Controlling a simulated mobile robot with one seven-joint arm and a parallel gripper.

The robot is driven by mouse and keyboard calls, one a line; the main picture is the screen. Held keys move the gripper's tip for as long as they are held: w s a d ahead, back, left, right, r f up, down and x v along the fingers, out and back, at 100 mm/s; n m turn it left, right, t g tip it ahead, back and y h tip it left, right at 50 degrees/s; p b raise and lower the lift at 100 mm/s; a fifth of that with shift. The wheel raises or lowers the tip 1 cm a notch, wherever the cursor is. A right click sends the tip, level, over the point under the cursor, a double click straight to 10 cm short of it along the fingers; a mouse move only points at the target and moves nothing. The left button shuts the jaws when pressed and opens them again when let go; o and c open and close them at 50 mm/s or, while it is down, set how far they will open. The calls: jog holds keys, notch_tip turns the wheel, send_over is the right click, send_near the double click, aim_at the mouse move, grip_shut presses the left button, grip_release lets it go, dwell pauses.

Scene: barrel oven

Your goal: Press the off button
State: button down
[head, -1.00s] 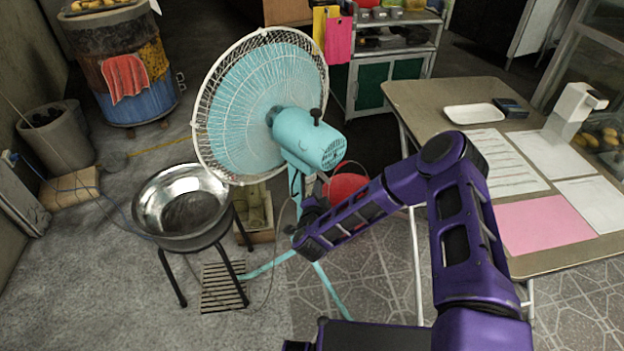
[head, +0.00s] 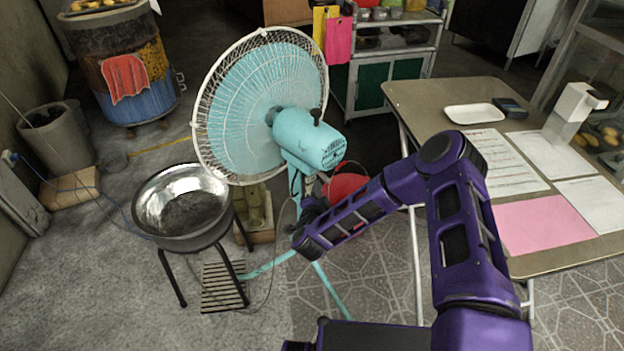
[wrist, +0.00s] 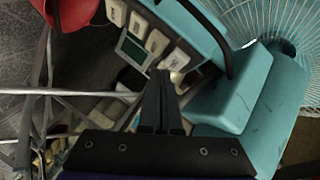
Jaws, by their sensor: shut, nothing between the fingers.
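The turquoise standing fan (head: 310,138) has a white wire cage and stands in the middle of the head view. In the wrist view its control panel (wrist: 190,30) carries a row of white buttons (wrist: 157,42) beside a dark green plate (wrist: 132,48). Any marking that tells the off button apart is too small to read. My gripper (wrist: 162,78) is shut and empty, its tips by the lower end of the button row, close to the last button (wrist: 176,60). Whether they touch it I cannot tell. In the head view, the gripper is mostly hidden behind my arm's end at the fan's pole.
A metal bowl (head: 183,205) on a black stand is left of the fan. A red bucket (head: 345,187) is behind my arm. A table (head: 425,97) with papers and a white tray (head: 474,114) is at right. A barrel oven (head: 128,70) stands at back left.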

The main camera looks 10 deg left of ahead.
jog(key=shift+w+a, duration=0.2)
jog(key=shift+a, duration=0.05)
jog(key=shift+w+a, duration=0.25)
jog(key=shift+w, duration=0.05)
dwell(0.7)
jog(key=shift+s+d, duration=0.1)
jog(key=shift+s+d, duration=0.5)
dwell(0.3)
jog(key=shift+s+d+p, duration=0.8)
jog(key=shift+s+d, duration=0.95)
jog(key=shift+s, duration=0.05)
